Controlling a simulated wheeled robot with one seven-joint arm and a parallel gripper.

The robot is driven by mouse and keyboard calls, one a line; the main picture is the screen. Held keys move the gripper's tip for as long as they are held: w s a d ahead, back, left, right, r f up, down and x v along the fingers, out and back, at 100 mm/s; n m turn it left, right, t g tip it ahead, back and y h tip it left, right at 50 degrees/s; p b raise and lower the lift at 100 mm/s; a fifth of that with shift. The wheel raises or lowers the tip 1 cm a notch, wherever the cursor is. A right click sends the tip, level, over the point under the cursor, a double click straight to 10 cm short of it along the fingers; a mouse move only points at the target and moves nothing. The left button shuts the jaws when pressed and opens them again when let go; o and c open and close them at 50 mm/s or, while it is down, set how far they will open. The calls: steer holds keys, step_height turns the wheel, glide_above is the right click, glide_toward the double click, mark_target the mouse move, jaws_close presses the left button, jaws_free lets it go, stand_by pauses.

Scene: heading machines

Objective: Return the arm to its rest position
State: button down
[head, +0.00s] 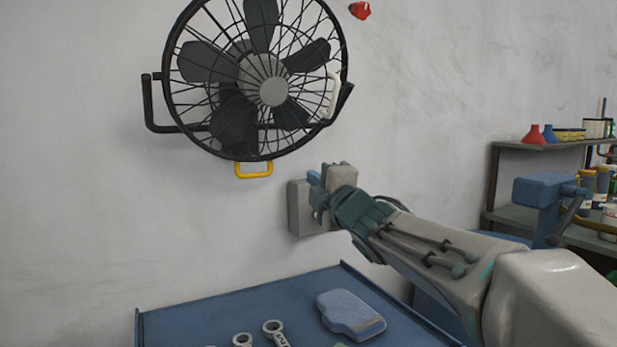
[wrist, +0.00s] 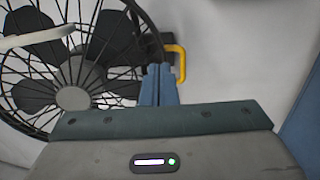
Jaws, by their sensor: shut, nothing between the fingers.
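My gripper (head: 314,178) is at the end of my arm, which reaches in from the lower right of the head view.
A black wall fan (head: 272,92) has a yellow handle (head: 254,176) below it. A blue bench (head: 230,305) with wrenches (head: 274,331) and a blue-grey block (head: 350,312) lies below. A shelf (head: 540,146) with funnels stands at right. A red item (head: 360,10) is on the wall.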

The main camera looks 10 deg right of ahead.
steer(key=s+d+f+m+g+h+p, duration=0.65)
steer(key=s+f+m+p, duration=0.3)
steer(key=m, duration=0.35)
steer(key=s+a+f+m+g+p, duration=0.1)
steer(key=s+f+m+g+p, duration=0.2)
steer(key=s, duration=0.6)
steer(key=s+a+f+m+g+p, duration=0.1)
steer(key=s+f+m+g+p, duration=0.3)
steer(key=s, duration=0.6)
steer(key=f+m+g, duration=0.1)
steer(key=g, duration=0.1)
steer(key=shift+f+m+g+y+p, duration=0.3)
steer(key=shift+f+g+y, duration=0.05)
steer(key=shift+f, duration=0.05)
steer(key=shift+s, duration=0.1)
